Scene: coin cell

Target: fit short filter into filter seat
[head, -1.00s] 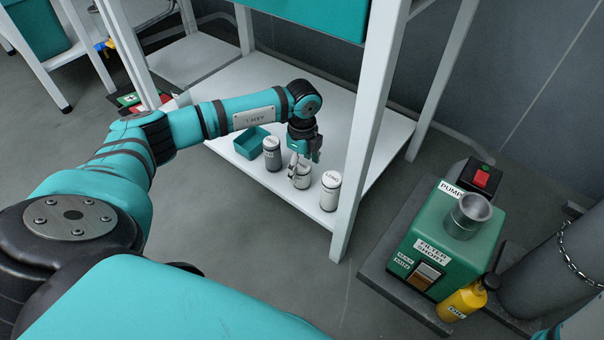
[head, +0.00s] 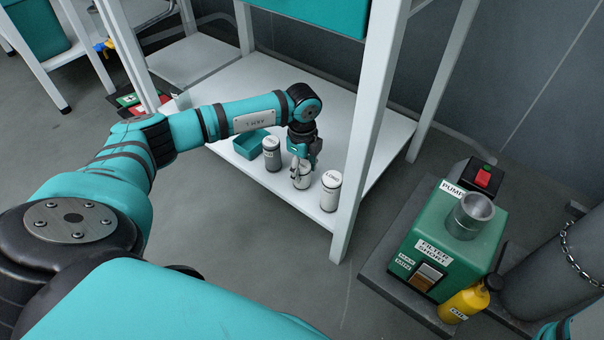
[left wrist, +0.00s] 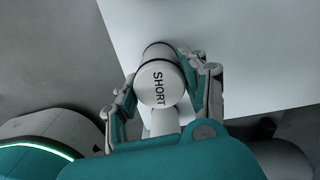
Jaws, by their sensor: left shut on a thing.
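The short filter (head: 302,178) is a white and grey cylinder in the head view, standing on the lower shelf between two other cylinders. In the left wrist view the short filter (left wrist: 160,84) shows its white end marked "SHORT". My left gripper (head: 299,166) is shut on it, with a finger on each side; the fingers of my left gripper (left wrist: 162,88) also show in the left wrist view. The filter seat is the grey metal cup (head: 472,213) on top of the green pump (head: 440,245), which is labelled "FILTER SHORT". My right gripper is not in view.
A grey cylinder (head: 272,155) stands left of the short filter and a taller white one (head: 331,192) right of it. A teal bin (head: 250,145) is behind. A shelf leg (head: 365,130) rises between shelf and pump. A yellow bottle (head: 463,302) stands beside the pump.

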